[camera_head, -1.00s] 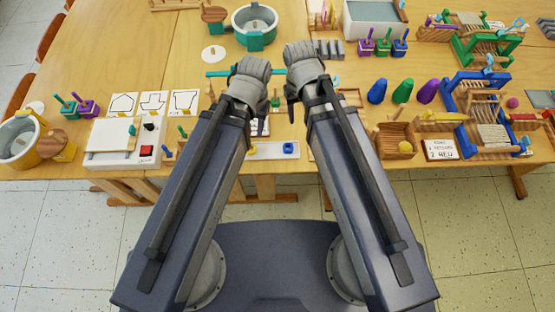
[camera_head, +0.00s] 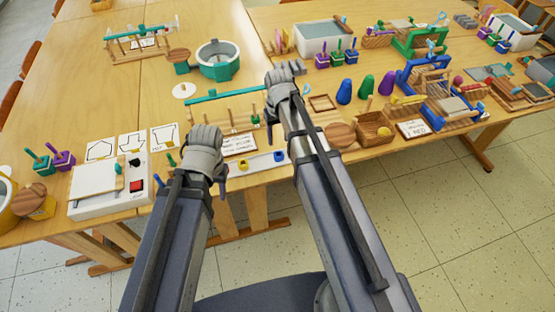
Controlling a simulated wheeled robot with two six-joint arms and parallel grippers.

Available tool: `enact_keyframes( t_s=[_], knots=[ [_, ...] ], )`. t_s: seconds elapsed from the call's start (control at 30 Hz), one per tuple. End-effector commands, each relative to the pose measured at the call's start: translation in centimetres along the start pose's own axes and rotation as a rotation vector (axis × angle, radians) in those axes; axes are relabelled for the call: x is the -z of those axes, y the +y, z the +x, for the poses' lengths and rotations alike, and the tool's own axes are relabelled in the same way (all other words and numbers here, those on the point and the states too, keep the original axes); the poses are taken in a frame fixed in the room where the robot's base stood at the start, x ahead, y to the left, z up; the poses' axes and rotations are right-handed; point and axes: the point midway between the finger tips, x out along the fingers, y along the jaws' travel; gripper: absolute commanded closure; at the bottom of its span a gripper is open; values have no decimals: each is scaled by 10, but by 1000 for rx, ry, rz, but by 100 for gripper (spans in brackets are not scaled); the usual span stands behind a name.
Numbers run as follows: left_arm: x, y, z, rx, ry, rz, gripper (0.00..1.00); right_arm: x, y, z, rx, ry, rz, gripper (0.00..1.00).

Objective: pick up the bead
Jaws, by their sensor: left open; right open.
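The pictures do not make clear which small piece is the bead. A yellow piece (camera_head: 243,164) and a blue piece (camera_head: 279,156) sit on a white strip (camera_head: 262,160) at the table's front edge. A yellow ball (camera_head: 385,131) lies in a wooden box (camera_head: 371,124), and a reddish ball (camera_head: 457,81) is by the blue loom. My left gripper (camera_head: 218,182) hangs at the front edge, left of the white strip, with its fingers mostly hidden. My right gripper (camera_head: 270,120) is further in, by the right end of a teal-barred rack (camera_head: 225,97). I see nothing held in either.
A white box with a red button (camera_head: 136,186) stands left of my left gripper. Blue, green and purple cones (camera_head: 365,85), a round wooden disc (camera_head: 341,135) and a blue loom (camera_head: 425,78) stand to the right. A teal-based pot (camera_head: 218,62) is behind.

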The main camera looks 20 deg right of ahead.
Motion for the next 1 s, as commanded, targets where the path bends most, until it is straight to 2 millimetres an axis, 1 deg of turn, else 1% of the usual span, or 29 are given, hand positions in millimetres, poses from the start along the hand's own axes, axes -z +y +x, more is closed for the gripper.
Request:
enact_keyframes(
  t_s=[0.03,0.1,0.2,0.33,0.43,0.57,0.8,0.9,1.0],
  knots=[
    [0,1,10,0,0,0,55,0,0,10,0,0,0,48],
    [1,2,16,0,0,0,55,0,0,16,0,0,0,48],
    [1,2,20,0,0,0,55,0,0,21,0,0,-1,48],
    [1,2,19,0,0,0,55,0,0,19,0,0,-1,48],
    [1,2,23,0,0,0,55,-1,0,23,0,0,-1,48],
    [2,3,34,0,0,0,55,-2,-1,35,0,0,-1,48],
    [4,6,65,0,0,0,55,-4,-1,65,0,0,-1,48],
    [4,7,71,0,0,1,55,-4,-1,72,0,0,-1,48],
    [4,7,71,0,0,1,55,-3,-1,72,0,0,-1,48]
  ],
)
